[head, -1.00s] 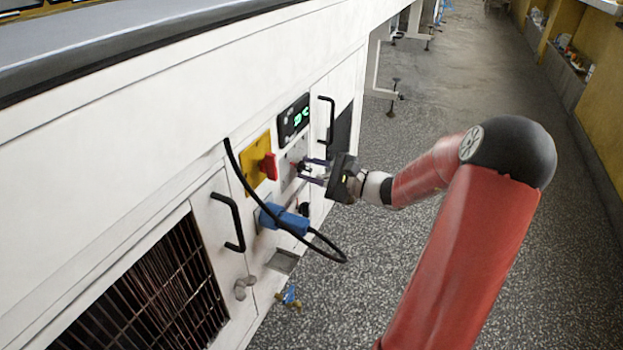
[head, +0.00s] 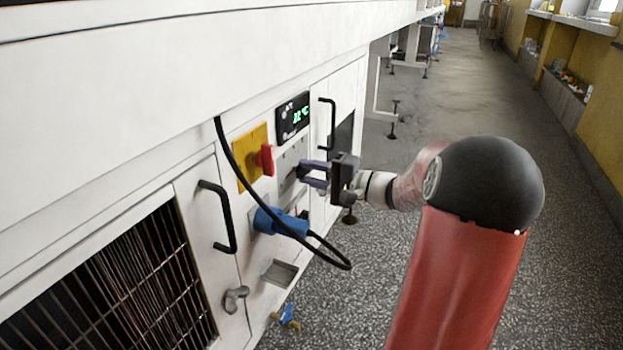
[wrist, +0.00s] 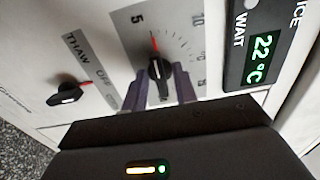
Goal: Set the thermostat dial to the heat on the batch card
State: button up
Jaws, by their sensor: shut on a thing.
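The thermostat dial (wrist: 158,70) is a black knob with a red pointer on a grey scale plate. In the wrist view the pointer is up, a little right of the printed 5 and well short of the 10. My gripper (wrist: 160,88) is shut on the knob, with a purple finger on each side. In the head view my gripper (head: 303,176) reaches the grey plate (head: 289,160) and hides the knob. A green display (wrist: 263,58) beside the scale reads 22 °C. I see no batch card in these frames.
A black THAW switch (wrist: 66,94) is left of the dial. A red switch (head: 265,160) on a yellow plate and a blue plug (head: 280,222) with a looping black cable are close to my gripper. Black door handles (head: 220,215) stick out. The floor at right is clear.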

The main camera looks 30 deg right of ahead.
dwell(0.6)
jog(key=o, duration=0.6)
jog(key=v, duration=0.7)
jog(key=shift+s+d+p, duration=0.25)
jog(key=shift+s+p, duration=0.1)
